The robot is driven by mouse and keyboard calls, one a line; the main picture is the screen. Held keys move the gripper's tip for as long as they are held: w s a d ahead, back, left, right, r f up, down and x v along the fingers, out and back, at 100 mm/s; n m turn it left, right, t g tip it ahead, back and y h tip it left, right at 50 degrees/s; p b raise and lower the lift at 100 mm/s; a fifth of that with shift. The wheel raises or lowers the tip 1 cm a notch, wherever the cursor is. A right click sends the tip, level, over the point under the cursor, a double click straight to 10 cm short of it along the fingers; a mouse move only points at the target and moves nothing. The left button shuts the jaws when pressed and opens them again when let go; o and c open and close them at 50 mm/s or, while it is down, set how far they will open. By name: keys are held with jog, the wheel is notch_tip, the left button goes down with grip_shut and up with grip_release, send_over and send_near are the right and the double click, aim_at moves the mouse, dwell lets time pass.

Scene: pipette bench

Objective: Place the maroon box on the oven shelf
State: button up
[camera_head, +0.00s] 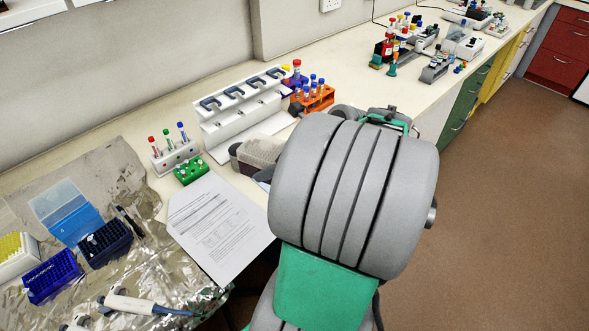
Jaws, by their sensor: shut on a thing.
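My arm's large grey and green links (350,195) fill the centre right and hide part of the bench. My gripper's fingers do not show; they are hidden behind the arm or out of frame. I cannot clearly make out a maroon box. A greyish-brown box with a pale gridded top (262,150) stands on the bench just left of my arm, partly covered by it. I cannot tell whether it is the task's box. No oven or oven shelf is visible.
A white pipette stand (235,112), an orange tube rack (318,101) and a green rack (191,172) stand near my arm. Paper (215,222) and foil with tip boxes (52,275) lie left. More labware crowds the bench's far end. Brown floor (500,225) is open at right.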

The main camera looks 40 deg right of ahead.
jog(key=s+d, duration=0.4)
jog(key=s, duration=0.2)
jog(key=w+d+f, duration=0.2)
jog(key=w+f, duration=0.1)
jog(key=w+d+f, duration=0.3)
jog(key=w, duration=0.1)
jog(key=w+d+f+p, duration=0.1)
jog(key=w+d+f, duration=0.2)
jog(key=shift+w+d, duration=0.2)
jog(key=shift+d, duration=0.05)
jog(key=shift+f, duration=1.6)
jog(key=shift+p, duration=0.3)
jog(key=o, duration=1.5)
jog(key=shift+f, duration=0.1)
